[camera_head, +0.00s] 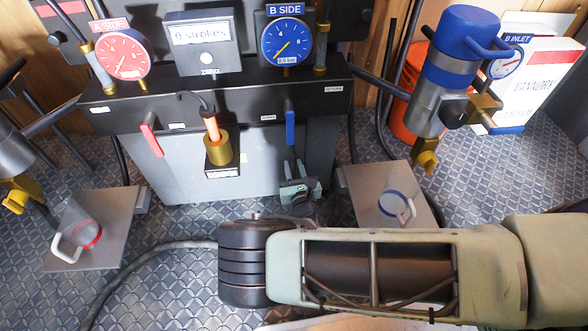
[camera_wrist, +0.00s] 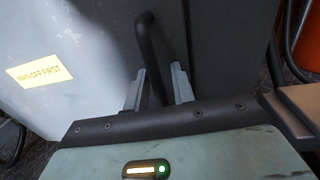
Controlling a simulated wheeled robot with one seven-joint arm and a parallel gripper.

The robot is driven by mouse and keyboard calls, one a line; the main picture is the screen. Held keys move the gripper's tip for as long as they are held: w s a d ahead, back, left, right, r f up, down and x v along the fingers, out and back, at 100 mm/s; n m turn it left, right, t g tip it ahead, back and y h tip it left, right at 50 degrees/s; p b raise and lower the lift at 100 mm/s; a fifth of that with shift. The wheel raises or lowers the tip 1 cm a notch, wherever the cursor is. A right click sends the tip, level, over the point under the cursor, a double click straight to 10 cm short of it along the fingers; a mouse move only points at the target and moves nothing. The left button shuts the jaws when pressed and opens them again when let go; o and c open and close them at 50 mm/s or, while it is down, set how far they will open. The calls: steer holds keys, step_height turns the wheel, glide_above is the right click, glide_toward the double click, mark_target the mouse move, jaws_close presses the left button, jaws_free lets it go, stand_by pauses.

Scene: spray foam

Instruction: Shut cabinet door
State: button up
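The cabinet (camera_head: 200,165) stands at the back centre in the head view, with a light grey face and a darker panel on its right. In the wrist view the light face (camera_wrist: 85,60) carries a yellow label reading MAIN OFF FIRST. A dark bar handle (camera_wrist: 148,40) stands in front of the darker panel (camera_wrist: 220,50). My gripper (camera_wrist: 158,85) has its two fingers apart, with the lower part of the handle between them. It also shows in the head view (camera_head: 299,184), low at the cabinet's right. I cannot tell whether the door is ajar.
Red (camera_head: 148,138) and blue (camera_head: 290,130) levers and a brass fitting (camera_head: 218,150) hang above. A plate with a clear cup (camera_head: 397,208) lies right of my gripper; another cup (camera_head: 78,235) is at left. A hose (camera_head: 130,268) crosses the patterned floor.

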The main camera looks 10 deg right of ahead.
steer(key=shift+s, duration=0.1)
steer(key=s+p, duration=0.5)
steer(key=s, duration=1.2)
steer(key=shift+s+d+p, duration=0.15)
steer(key=shift+d+p, duration=0.2)
steer(key=shift+d, duration=0.1)
steer(key=s+d+r+m+g, duration=0.2)
steer(key=s+r+m+g, duration=0.35)
steer(key=r+m, duration=0.6)
steer(key=s+d+r+m+g, duration=0.1)
steer(key=s+r+m+g, duration=0.5)
steer(key=r, duration=0.9)
steer(key=s+d+r+m+g, duration=0.2)
steer(key=r+m+g, duration=0.5)
steer(key=r+m, duration=0.55)
step_height(320, 180, up, 36)
steer(key=n+p, duration=0.1)
steer(key=p, duration=3.3)
steer(key=shift+a+p, duration=0.25)
steer(key=shift+p, duration=0.1)
